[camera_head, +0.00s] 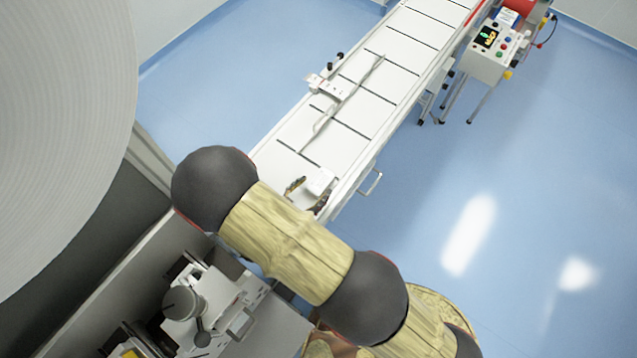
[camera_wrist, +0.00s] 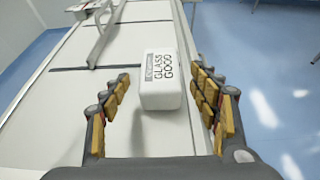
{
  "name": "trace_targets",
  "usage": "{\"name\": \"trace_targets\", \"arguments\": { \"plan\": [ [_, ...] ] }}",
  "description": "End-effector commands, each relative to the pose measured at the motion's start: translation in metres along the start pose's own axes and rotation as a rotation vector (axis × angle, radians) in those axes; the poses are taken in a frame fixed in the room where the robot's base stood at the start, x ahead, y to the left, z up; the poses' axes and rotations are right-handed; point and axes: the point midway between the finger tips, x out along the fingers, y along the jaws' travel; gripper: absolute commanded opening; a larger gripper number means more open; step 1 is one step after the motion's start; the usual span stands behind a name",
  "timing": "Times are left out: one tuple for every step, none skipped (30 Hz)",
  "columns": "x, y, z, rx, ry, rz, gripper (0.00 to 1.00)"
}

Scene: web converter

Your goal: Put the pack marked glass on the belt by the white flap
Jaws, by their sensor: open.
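The white pack (camera_wrist: 162,85) has dark lettering that reads GLASS. It appears to rest on the pale belt (camera_wrist: 75,115). In the head view the pack (camera_head: 321,181) is small, near the belt's lower end. My gripper (camera_wrist: 163,78) is open, with one finger on each side of the pack. A gap shows at the left finger; the right finger is close to the pack, and I cannot tell if it touches. In the head view only the fingertips (camera_head: 308,195) show past my arm. A thin white flap (camera_head: 340,108) lies slantwise across the belt beyond the pack; it also shows in the wrist view (camera_wrist: 103,38).
A white bracket with black knobs (camera_head: 328,84) stands at the belt's left edge by the flap. A handle (camera_head: 373,182) sticks out on the right side. A control box (camera_head: 492,50) stands at upper right. The belt past the flap is clear.

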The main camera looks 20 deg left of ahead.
Motion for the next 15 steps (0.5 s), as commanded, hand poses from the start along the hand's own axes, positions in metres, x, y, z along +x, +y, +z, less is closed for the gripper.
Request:
{"name": "trace_targets", "arguments": {
  "plan": [
    [-0.009, 0.001, 0.0, -0.001, 0.0, 0.004, 0.62],
    [-0.013, 0.0, 0.0, -0.001, 0.0, 0.003, 0.62],
    [-0.018, 0.001, 0.0, -0.002, 0.0, 0.003, 0.62],
    [-0.022, 0.0, 0.0, -0.002, 0.0, 0.003, 0.62],
    [-0.024, 0.0, 0.0, -0.002, 0.0, 0.002, 0.62],
    [-0.028, 0.0, 0.0, -0.001, 0.0, 0.001, 0.62],
    [-0.029, 0.0, 0.0, -0.001, 0.0, 0.001, 0.62],
    [-0.031, 0.0, 0.0, -0.001, 0.0, 0.001, 0.62],
    [-0.033, 0.0, 0.0, -0.001, 0.0, 0.001, 0.62],
    [-0.033, 0.0, 0.0, -0.001, 0.0, 0.0, 0.62],
    [-0.034, 0.0, 0.0, -0.001, 0.0, 0.0, 0.62],
    [-0.034, 0.0, 0.0, -0.001, 0.0, 0.0, 0.62],
    [-0.034, -0.001, 0.0, -0.001, 0.0, -0.001, 0.62],
    [-0.034, -0.001, 0.0, -0.001, 0.0, -0.001, 0.62],
    [-0.033, -0.001, 0.0, -0.001, 0.0, -0.001, 0.62]
  ]
}}
